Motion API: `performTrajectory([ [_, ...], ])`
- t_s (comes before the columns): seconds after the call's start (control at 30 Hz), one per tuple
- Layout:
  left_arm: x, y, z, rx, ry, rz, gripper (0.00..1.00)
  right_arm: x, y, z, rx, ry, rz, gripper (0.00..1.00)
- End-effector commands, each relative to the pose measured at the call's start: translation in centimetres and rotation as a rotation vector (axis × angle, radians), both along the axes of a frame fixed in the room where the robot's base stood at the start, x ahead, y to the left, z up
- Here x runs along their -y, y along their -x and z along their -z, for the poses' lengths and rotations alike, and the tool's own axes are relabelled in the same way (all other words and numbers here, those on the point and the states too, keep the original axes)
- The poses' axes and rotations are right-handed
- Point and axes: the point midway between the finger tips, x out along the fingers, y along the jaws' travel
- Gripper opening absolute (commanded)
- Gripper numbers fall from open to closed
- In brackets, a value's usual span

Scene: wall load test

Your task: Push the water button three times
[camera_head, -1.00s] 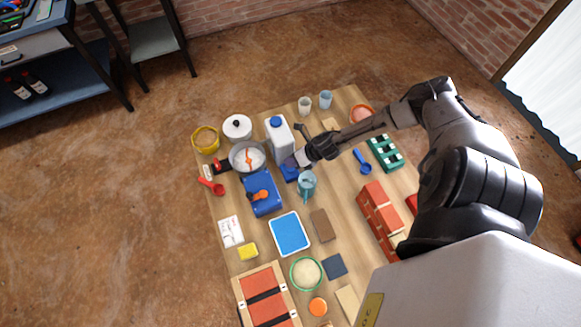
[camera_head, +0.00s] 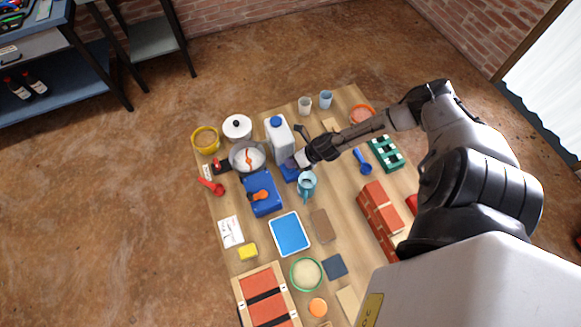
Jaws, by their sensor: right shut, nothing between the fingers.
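The water dispenser is a white container with a blue cap (camera_head: 278,137) standing near the back middle of the wooden table. A small blue block-like base (camera_head: 289,171) sits in front of it, which may carry the button; the button itself is too small to make out. My right gripper (camera_head: 301,160) is shut and empty, its tip right at the top of this blue base. I cannot tell whether it touches. A light-blue jug (camera_head: 307,184) stands just in front of the gripper. My left gripper is not in view.
A grey bowl (camera_head: 238,164) and a blue box with an orange handle (camera_head: 262,207) lie left of the gripper. A green rack (camera_head: 386,154) and red brick wall piece (camera_head: 377,212) stand to the right. Two cups (camera_head: 325,99) are at the back.

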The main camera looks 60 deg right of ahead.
Motion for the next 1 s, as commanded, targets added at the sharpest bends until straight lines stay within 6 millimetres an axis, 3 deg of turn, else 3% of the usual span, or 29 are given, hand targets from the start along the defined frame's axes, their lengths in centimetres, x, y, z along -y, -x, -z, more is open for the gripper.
performTrajectory([
  [1.0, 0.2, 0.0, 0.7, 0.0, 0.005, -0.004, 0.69, -0.1, 0.2, 1.2, -0.004, -0.001, -0.001, 0.0],
])
